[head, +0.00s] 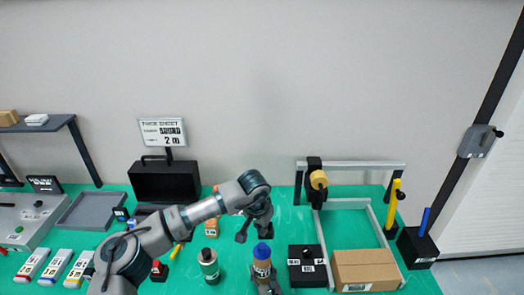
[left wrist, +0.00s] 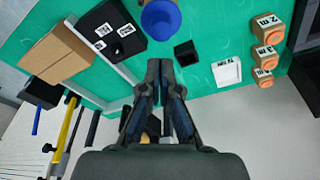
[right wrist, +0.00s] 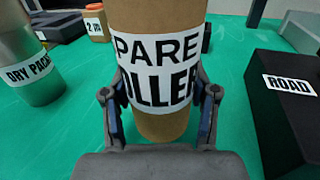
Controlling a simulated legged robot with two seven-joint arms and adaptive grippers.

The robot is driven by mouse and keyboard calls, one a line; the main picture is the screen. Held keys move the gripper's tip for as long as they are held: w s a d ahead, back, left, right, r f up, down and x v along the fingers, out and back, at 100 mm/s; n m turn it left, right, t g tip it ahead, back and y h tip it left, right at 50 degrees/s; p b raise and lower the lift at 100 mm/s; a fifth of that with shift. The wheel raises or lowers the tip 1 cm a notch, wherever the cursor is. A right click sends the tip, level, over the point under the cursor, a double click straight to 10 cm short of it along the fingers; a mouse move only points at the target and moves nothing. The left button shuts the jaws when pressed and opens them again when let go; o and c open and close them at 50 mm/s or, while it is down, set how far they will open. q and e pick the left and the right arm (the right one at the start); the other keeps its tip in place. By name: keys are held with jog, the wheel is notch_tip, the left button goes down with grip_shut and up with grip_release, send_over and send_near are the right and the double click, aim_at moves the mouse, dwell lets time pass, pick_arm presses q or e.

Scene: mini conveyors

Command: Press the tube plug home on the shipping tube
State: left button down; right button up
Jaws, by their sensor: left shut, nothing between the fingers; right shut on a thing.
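The shipping tube (head: 262,270) is brown with a white label and stands upright on the green table. It also shows in the right wrist view (right wrist: 158,125), its top out of frame there. The blue tube plug (head: 262,250) is at the tube's top; I cannot tell how deep it sits. In the left wrist view the plug (left wrist: 161,19) shows just beyond my left fingertips. My left gripper (left wrist: 159,64) is shut and empty, above and close to the plug. My right gripper (right wrist: 160,97) is shut on the tube around its lower part.
A grey-green canister (head: 209,265) stands left of the tube. A black box (head: 306,270) and a cardboard box (head: 365,268) are on the right, near a grey frame (head: 380,216). A white square (left wrist: 227,72) and several orange-topped blocks (left wrist: 265,56) lie behind.

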aim_at(263, 245)
pick_arm(q)
jog(key=shift+f, duration=2.2)
pick_arm(e)
jog(key=shift+s+f, duration=0.15)
jog(key=shift+f, duration=0.3)
pick_arm(q)
jog(key=shift+f, duration=0.9)
jog(key=shift+r, duration=3.55)
pick_arm(e)
jog(key=o, duration=1.3)
jog(key=shift+r, duration=0.1)
pick_arm(q)
jog(key=shift+w+f, duration=0.1)
pick_arm(e)
jog(key=shift+r, duration=0.1)
